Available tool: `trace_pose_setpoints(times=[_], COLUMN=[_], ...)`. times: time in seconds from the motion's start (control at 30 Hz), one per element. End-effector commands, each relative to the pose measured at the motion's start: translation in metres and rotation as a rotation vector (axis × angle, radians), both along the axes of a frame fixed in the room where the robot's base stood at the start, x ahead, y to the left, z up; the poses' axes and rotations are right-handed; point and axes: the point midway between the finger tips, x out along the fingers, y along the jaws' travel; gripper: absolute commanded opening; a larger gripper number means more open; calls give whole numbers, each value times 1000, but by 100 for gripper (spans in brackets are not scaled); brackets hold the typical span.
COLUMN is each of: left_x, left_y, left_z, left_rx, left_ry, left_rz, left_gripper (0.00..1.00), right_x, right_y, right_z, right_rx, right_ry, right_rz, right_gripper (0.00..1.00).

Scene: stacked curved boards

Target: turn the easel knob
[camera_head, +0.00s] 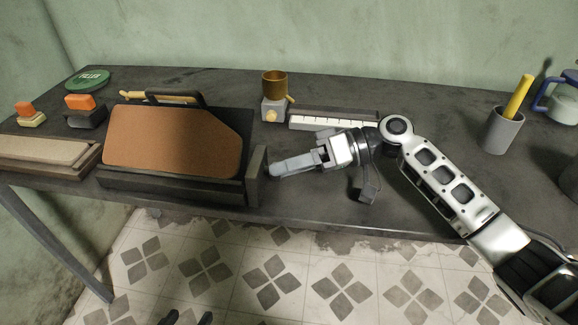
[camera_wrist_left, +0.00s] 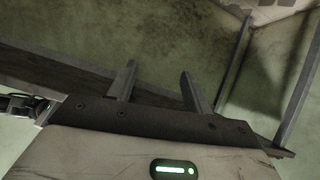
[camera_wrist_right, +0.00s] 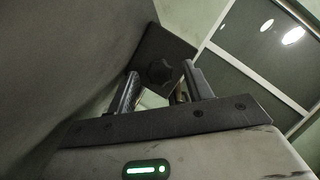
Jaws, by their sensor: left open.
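The easel is a dark stand with a brown board (camera_head: 172,142) leaning on it, at the left of the table in the head view. A dark plate (camera_head: 257,176) stands at its right end. In the right wrist view a dark lobed knob (camera_wrist_right: 160,72) sits on a dark plate, ahead of and between my right fingers. My right gripper (camera_head: 276,168) is beside the end plate; its fingers (camera_wrist_right: 162,90) are apart. Contact with the knob cannot be told. My left gripper (camera_head: 188,318) shows only as dark tips at the bottom edge; its fingers (camera_wrist_left: 157,86) are open and empty.
A brown cup on a small grinder-like block (camera_head: 273,108) and a white-keyed strip (camera_head: 332,123) stand behind my right gripper. A grey cup (camera_head: 502,132) holds a yellow stick at right. Orange-topped blocks (camera_head: 85,110) and a tray (camera_head: 45,155) are at left.

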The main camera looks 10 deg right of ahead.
Motion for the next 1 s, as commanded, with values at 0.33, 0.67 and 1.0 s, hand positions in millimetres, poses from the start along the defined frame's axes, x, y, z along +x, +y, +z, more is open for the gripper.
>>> trace_pose_setpoints(times=[0.33,0.67,1.0], left_x=[0,1,0], left_y=[0,-1,-1], left_z=[-1,-7,-9], left_rx=[0,-3,-3], left_ry=[1,-8,-17], left_rz=[0,0,-2], left_gripper=[50,50,50], right_x=[0,-1,-2], right_y=[-4,-64,-134], right_z=[0,15,35], right_rx=[-1,-4,-2], right_ry=[-1,-1,-2], right_rz=[0,-3,-2], right_gripper=[50,50,50])
